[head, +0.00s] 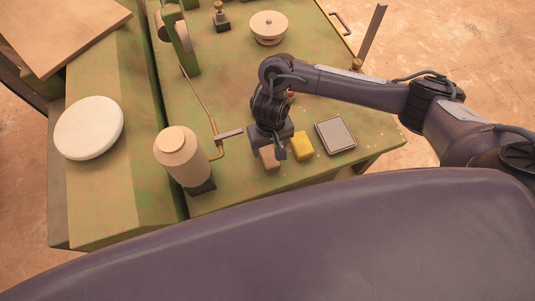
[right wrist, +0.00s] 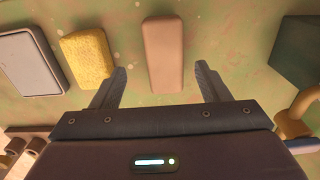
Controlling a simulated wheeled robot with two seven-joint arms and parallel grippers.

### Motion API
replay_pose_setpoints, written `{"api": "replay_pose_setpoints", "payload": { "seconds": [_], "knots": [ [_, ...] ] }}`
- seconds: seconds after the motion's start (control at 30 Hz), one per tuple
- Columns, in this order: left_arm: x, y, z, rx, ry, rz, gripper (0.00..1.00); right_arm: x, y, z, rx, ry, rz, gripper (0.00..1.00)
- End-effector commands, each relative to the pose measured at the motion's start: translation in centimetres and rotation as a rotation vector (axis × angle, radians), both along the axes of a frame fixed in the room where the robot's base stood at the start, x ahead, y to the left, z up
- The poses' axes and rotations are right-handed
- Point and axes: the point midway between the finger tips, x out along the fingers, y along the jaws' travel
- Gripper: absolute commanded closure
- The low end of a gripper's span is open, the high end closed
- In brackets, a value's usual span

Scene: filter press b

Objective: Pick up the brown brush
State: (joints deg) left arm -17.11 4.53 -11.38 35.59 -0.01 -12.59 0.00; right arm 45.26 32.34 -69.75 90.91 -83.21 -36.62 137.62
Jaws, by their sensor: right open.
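The brown brush (head: 269,158) is a small brownish-pink block lying on the green bench top, partly hidden by my right gripper in the head view. In the right wrist view the brush (right wrist: 163,53) is upright in the picture, centred between the two fingers, its near end about level with the fingertips. My right gripper (right wrist: 160,72) is open and empty, with a gap on both sides of the brush. In the head view my right gripper (head: 277,150) is at the brush; its exact height above the bench is hard to tell. My left gripper is not in view.
A yellow sponge (head: 302,145) lies close beside the brush, with a grey-framed tray (head: 335,135) beyond it. A beige cylinder (head: 181,156) and a bent brass pipe (head: 204,103) with a lever stand to the left. A white disc (head: 89,128) lies farther left.

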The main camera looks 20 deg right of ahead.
Motion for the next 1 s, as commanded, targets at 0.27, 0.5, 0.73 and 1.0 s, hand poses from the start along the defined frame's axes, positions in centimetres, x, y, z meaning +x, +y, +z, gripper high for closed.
{"api": "replay_pose_setpoints", "payload": {
  "seconds": [0.27, 0.5, 0.73, 1.0],
  "knots": [
    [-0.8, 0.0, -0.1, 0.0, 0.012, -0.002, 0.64, 0.1, 0.5, -3.9, 0.001, 0.0, -0.002, 0.31],
    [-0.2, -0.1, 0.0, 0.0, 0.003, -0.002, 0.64, 0.1, 0.6, -4.5, 0.002, -0.002, 0.001, 0.31],
    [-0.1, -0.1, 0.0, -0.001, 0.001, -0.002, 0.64, 0.1, 0.6, -4.5, 0.002, -0.002, 0.001, 0.51],
    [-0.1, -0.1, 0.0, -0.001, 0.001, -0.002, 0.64, 0.2, 0.6, -4.5, 0.003, -0.003, 0.001, 0.81]
  ]
}}
